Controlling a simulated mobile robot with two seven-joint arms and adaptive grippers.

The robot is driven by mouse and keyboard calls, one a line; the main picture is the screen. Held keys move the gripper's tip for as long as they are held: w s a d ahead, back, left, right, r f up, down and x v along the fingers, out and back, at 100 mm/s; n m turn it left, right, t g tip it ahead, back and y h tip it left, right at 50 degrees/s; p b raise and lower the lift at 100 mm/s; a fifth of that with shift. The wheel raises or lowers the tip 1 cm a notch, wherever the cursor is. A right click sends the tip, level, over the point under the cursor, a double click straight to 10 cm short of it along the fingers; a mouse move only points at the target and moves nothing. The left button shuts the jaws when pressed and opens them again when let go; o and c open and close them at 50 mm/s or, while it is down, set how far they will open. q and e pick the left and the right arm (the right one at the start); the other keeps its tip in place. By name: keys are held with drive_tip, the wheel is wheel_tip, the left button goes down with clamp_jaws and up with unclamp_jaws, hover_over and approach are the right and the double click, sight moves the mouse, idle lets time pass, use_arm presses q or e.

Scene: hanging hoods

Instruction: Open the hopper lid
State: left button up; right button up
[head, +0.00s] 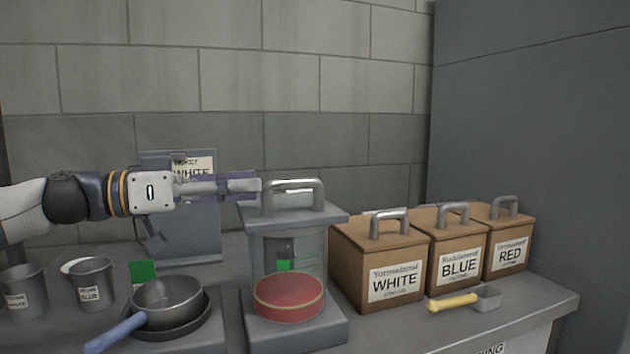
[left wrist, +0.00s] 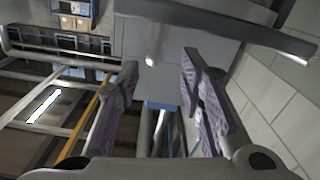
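The hopper (head: 287,265) stands mid-counter, with a clear body and a red round thing inside. Its grey lid (head: 310,214) lies flat on top, closed, with a metal arched handle (head: 292,184). My left gripper (head: 257,185) reaches in from the left at handle height. Its fingertips are at the handle's left end; I cannot tell whether they touch it. In the left wrist view my gripper (left wrist: 158,72) has its two purple-padded fingers spread apart, with nothing clearly gripped. My right gripper is not in view.
Brown lidded boxes labelled WHITE (head: 380,265), BLUE (head: 455,248) and RED (head: 508,240) stand right of the hopper. A yellow-handled scoop (head: 470,300) lies in front. A pan (head: 168,302) and two metal cups (head: 92,285) (head: 24,292) are at left. A wall is behind.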

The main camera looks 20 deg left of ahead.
sight(309, 182)
use_arm(q)
drive_tip(key=x, duration=1)
drive_tip(key=shift+s+d, duration=0.1)
drive_tip(key=shift+d, duration=0.25)
clamp_jaws()
